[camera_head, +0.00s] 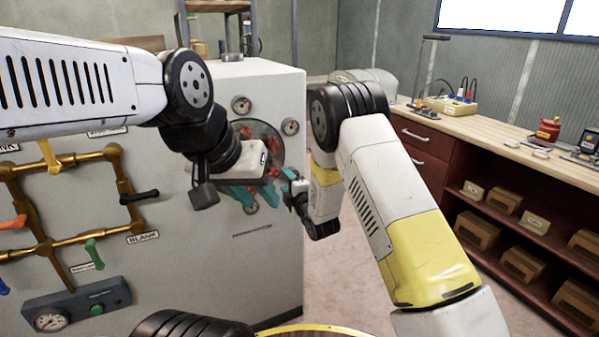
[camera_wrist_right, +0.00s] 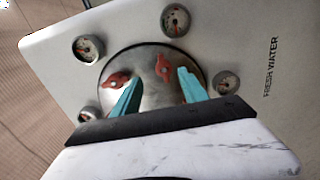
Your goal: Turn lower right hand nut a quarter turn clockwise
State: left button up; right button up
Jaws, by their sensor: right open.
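Red nuts sit on a round metal plate on the white cabinet. In the right wrist view, where the panel appears turned sideways, I see two of them: the lower right nut (camera_wrist_right: 163,68) and another red nut (camera_wrist_right: 117,80). My right gripper (camera_wrist_right: 158,77) is open, its teal fingertips to either side of the lower right nut in this view; contact cannot be told. In the head view my right gripper (camera_head: 287,174) is at the plate's right side. My left gripper (camera_head: 250,195) hangs in front of the plate's lower part, its teal fingers partly visible, and hides part of the plate.
Small gauges (camera_wrist_right: 88,48) surround the plate, with a FRESH WATER label (camera_wrist_right: 270,68) below. Brass pipes (camera_head: 75,160) with coloured valve handles run along the cabinet at left. A wooden workbench (camera_head: 500,125) with shelves stands at right, with open floor between.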

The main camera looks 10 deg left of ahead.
aim_at(277, 174)
jog(key=shift+n, duration=0.3)
jog(key=x, duration=0.8)
jog(key=shift+s+a+f, duration=0.2)
jog(key=shift+f, duration=0.2)
grip_shut()
